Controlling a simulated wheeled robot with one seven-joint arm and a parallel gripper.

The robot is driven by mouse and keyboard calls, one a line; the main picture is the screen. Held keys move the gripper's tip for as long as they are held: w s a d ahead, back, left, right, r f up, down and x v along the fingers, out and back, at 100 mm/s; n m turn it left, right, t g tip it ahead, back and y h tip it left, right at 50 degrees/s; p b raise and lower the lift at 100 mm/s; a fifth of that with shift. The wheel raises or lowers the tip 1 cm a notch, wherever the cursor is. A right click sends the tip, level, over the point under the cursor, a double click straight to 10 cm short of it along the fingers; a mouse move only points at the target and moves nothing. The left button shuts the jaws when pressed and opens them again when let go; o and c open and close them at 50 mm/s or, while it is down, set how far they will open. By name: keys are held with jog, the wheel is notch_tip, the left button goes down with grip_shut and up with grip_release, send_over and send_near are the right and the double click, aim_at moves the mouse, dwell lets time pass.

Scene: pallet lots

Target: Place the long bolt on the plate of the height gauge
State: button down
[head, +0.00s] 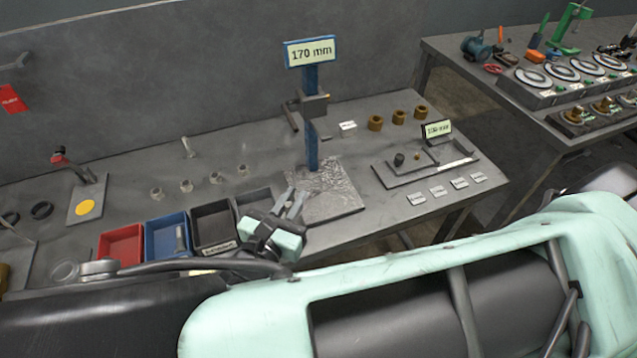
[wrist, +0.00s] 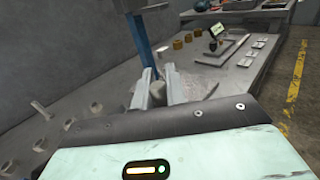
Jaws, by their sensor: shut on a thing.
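The height gauge has a blue column (head: 312,120), a sign reading 170 mm (head: 310,52) and a rough grey plate (head: 335,198) at its foot. Its column also shows in the wrist view (wrist: 142,45). My gripper (head: 295,203) is at the plate's front left edge in the head view, fingers pointing toward the gauge. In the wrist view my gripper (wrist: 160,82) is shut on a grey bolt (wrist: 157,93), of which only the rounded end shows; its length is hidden. Whether the bolt touches the plate cannot be told.
Red (head: 121,245), blue (head: 166,238) and dark bins (head: 213,228) stand left of my gripper; a bolt lies in the blue one. Brass bushes (head: 375,122) and a grey tray (head: 395,182) are to the right.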

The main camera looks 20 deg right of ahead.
jog(key=shift+s+a+f, duration=0.25)
jog(key=shift+s+a, duration=0.15)
jog(key=shift+a, duration=0.15)
jog(key=f+p+x, duration=0.1)
jog(key=p+x, duration=0.1)
jog(key=x, duration=0.4)
jog(key=p+x, duration=0.2)
jog(key=x, duration=0.3)
jog(key=f+p+x, duration=0.1)
jog(key=p+x, duration=0.1)
jog(key=x, duration=0.4)
jog(key=shift+w+d+f+p, duration=0.15)
jog(key=shift+d+f+p, duration=0.15)
jog(key=shift+f+p, duration=0.1)
jog(key=shift+f, duration=0.5)
jog(key=shift+f, duration=0.1)
jog(key=shift+f, duration=0.15)
jog(key=c, duration=1.7)
grip_release()
